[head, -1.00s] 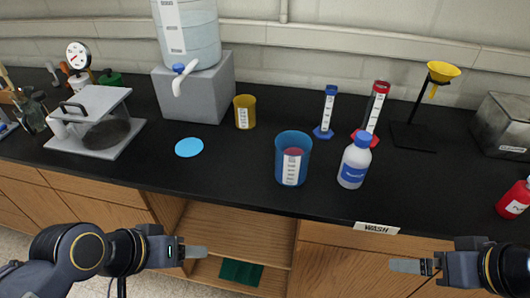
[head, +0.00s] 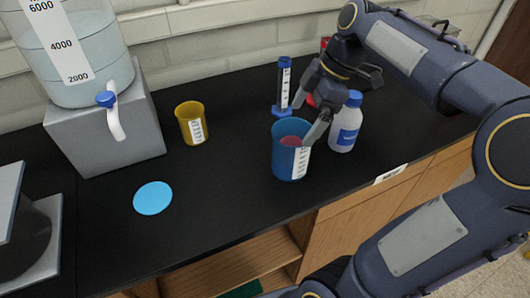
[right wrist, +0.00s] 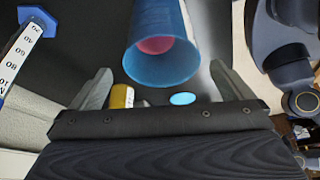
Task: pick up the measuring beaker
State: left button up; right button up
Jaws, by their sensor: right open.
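The measuring beaker is a blue, see-through cup (head: 284,165) with a white scale label and something reddish inside, upright on the black counter in the head view. My right gripper (head: 345,103) is open above and just right of the beaker, one finger in front of the beaker's right rim. Whether that finger touches it I cannot tell. In the right wrist view the beaker (right wrist: 163,62) shows between the spread fingers, and nothing is gripped. My left gripper is out of view.
A white bottle (head: 345,130) stands close right of the beaker, and a blue-capped cylinder (head: 283,88) behind it. A yellow beaker (head: 188,127), a flat blue disc (head: 153,198) and a water jug (head: 72,50) on a grey block (head: 120,140) are left.

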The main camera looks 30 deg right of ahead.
aim_at(291, 151)
jog(key=x, duration=0.7)
jog(key=shift+a, duration=0.25)
jog(key=c, duration=1.1)
jog(key=shift+r, duration=0.2)
